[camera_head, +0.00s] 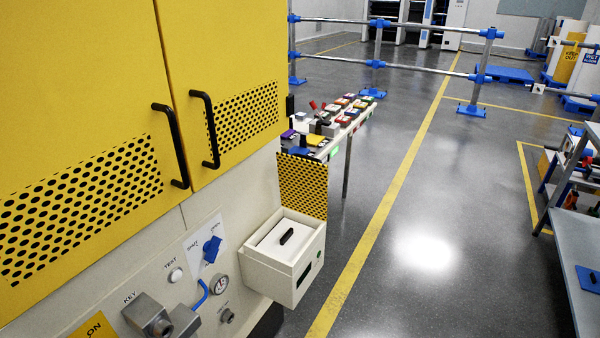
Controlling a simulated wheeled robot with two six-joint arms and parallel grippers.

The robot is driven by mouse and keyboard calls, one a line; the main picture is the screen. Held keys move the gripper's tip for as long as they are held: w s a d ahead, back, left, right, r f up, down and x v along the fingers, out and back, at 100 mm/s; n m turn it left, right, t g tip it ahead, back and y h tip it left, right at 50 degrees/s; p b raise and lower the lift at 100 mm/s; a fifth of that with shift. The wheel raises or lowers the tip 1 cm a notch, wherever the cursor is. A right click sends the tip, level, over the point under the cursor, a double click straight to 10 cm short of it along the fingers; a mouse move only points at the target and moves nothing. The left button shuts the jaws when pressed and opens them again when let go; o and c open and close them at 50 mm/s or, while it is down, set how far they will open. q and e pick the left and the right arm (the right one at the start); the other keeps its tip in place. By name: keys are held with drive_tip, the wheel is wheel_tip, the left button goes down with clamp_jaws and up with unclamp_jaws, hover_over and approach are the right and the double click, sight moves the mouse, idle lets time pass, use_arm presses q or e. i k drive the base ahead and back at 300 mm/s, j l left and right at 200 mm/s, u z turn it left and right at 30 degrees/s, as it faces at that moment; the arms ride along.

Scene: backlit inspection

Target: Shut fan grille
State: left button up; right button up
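The machine is a cream cabinet (90,275) with yellow doors on the left. A yellow panel with black perforations, which looks like the fan grille (303,187), stands out from the cabinet's far end, behind a cream box. It appears swung outward, with its left edge near the cabinet. Its lower part is hidden by the box, and I cannot see any opening it covers. Neither of my grippers can be made out in the head view.
The cream box (284,262) with a black handle juts out below the grille. Black door handles (205,128) and a blue knob (211,249) protrude from the cabinet. A cluttered table (346,140) stands behind the grille. The floor to the right is clear up to a grey bench (574,255).

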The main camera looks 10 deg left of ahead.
sight(302, 179)
drive_tip(key=i+u, duration=0.1)
drive_tip(key=u, duration=0.3)
drive_tip(key=l+u, duration=0.1)
drive_tip(key=u, duration=0.3)
drive_tip(key=i+l+u, duration=0.1)
drive_tip(key=u, duration=0.3)
drive_tip(key=l+u, duration=0.1)
drive_tip(key=u, duration=0.35)
drive_tip(key=i+l+u, duration=0.15)
drive_tip(key=l+u, duration=0.2)
drive_tip(key=l, duration=0.5)
drive_tip(key=l+u, duration=0.4)
drive_tip(key=l, duration=0.4)
drive_tip(key=k+l+u, duration=0.1)
drive_tip(key=l+u, duration=0.25)
drive_tip(key=l, duration=0.5)
drive_tip(key=k+l, duration=0.1)
drive_tip(key=l, duration=0.6)
drive_tip(key=k+l, duration=0.1)
drive_tip(key=l, duration=0.55)
drive_tip(key=k+j, duration=0.3)
